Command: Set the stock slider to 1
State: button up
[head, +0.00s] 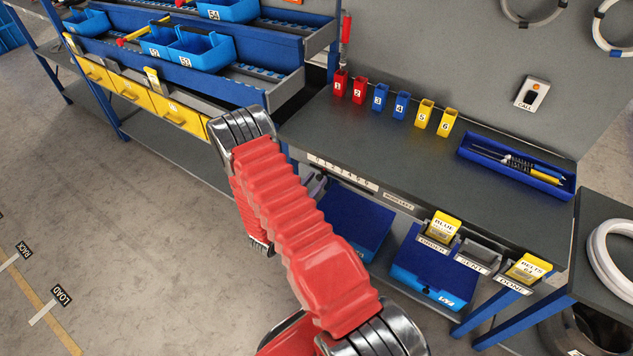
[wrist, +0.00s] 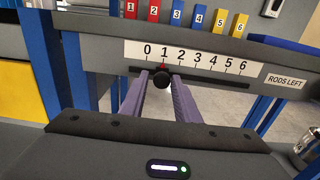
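The stock slider is a black knob (wrist: 161,79) on a dark slot under a white scale strip (wrist: 195,57) numbered 0 to 6, in the wrist view. The knob, with a small red mark above it, sits below the 1. My gripper (wrist: 161,78) has two purple fingers, spread apart with the knob between their tips. A gap shows on each side of the knob, so the fingers do not look closed on it. In the head view my gripper (head: 317,186) is partly hidden by my red arm, under the scale strip (head: 343,172) on the bench's front edge.
A "RODS LEFT" label (wrist: 284,80) is right of the slot. Numbered red, blue and yellow cups (head: 380,97) and a blue tool tray (head: 515,165) stand on the bench top. Blue bins (head: 432,265) sit below the bench. Open floor lies at left.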

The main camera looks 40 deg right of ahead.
jog(key=shift+o, duration=1.2)
jog(key=v, duration=1.3)
jog(key=shift+a, duration=0.4)
